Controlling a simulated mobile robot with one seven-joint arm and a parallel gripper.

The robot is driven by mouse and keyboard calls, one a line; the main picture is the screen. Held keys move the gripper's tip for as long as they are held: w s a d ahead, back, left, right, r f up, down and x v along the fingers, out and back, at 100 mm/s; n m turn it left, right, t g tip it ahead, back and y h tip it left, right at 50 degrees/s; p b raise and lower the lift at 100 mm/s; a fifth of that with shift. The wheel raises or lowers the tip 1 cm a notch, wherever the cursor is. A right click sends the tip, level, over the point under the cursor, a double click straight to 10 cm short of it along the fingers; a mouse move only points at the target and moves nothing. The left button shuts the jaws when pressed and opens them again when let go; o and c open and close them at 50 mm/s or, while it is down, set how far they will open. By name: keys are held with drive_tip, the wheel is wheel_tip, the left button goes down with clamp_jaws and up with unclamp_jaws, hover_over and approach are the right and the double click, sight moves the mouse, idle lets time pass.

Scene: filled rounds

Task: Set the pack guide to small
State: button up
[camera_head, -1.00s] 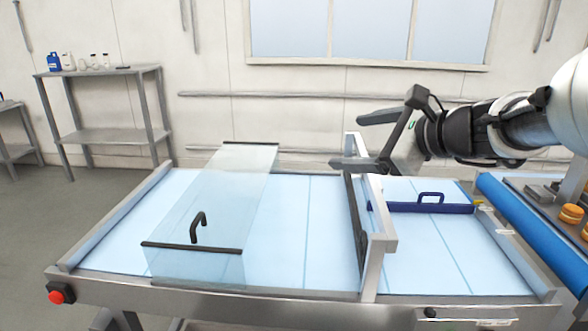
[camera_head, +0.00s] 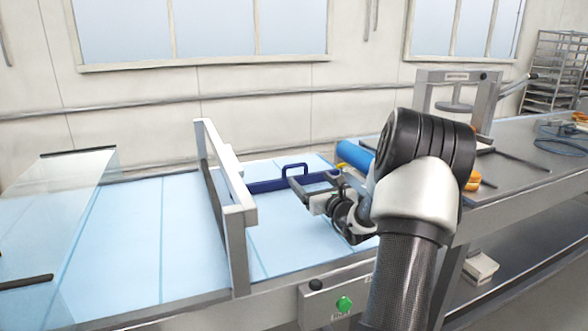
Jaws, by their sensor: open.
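The pack guide appears to be the dark blue bar (camera_head: 268,185) with an upright loop handle (camera_head: 294,169). It lies across the light blue belt, to the right of the metal frame. My gripper (camera_head: 312,184) is open, its fingers pointing toward the blue bar close to the handle. From this view I cannot tell whether a finger touches the bar. My gripper and arm hide the bar's right end and the belt near it. No marking that reads small can be made out.
A metal frame (camera_head: 236,222) stands across the belt (camera_head: 140,240), left of my gripper. A clear cover (camera_head: 55,215) is further left. A blue roller (camera_head: 356,156) lies just right of the bar. A green button (camera_head: 344,304) is on the front rail.

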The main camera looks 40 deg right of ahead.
sight(296, 166)
drive_tip(key=b+x, duration=0.1)
drive_tip(key=x, duration=1.2)
drive_tip(key=shift+a, duration=0.15)
